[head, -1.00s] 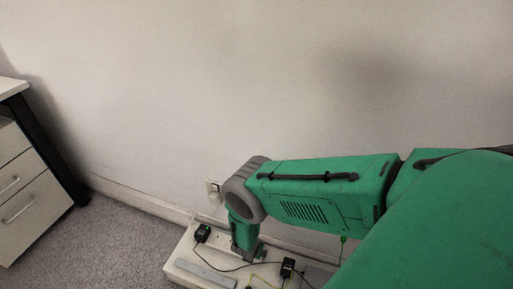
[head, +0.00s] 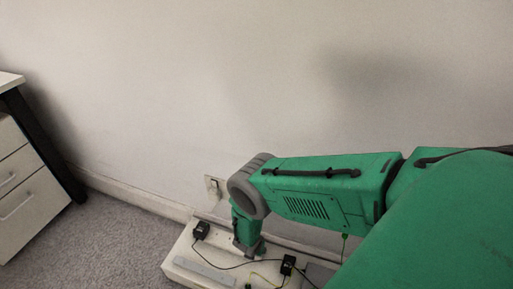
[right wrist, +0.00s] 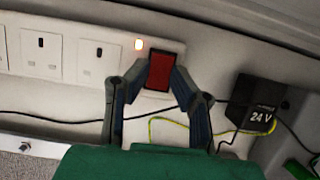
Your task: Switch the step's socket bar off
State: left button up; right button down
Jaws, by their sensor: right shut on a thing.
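In the head view my right gripper (head: 250,249) reaches down over the white step (head: 183,267) by the wall; the switch is hidden there. My left gripper is in neither view.
A black 24 V adapter (right wrist: 258,112) lies right of the gripper. Black and yellow-green cables cross below the bar. In the head view, a wall socket (head: 213,187) is behind the arm, a drawer cabinet (head: 28,180) stands left, and grey carpet (head: 110,240) is open between.

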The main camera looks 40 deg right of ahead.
jog(key=shift+w+d+f+y+b, duration=0.1)
jog(key=shift+w+d+y+b, duration=0.1)
jog(key=shift+y+b, duration=0.15)
jog(key=g+y+b, duration=0.1)
jog(key=b, duration=0.2)
jog(key=shift+w+a+f, duration=0.1)
jog(key=shift+w+a, duration=0.05)
jog(key=shift+r+y+b, duration=0.2)
jog(key=shift+y+b, duration=0.15)
jog(key=shift+b, duration=0.25)
jog(key=shift+r, duration=0.1)
jog(key=c, duration=1.4)
grip_release()
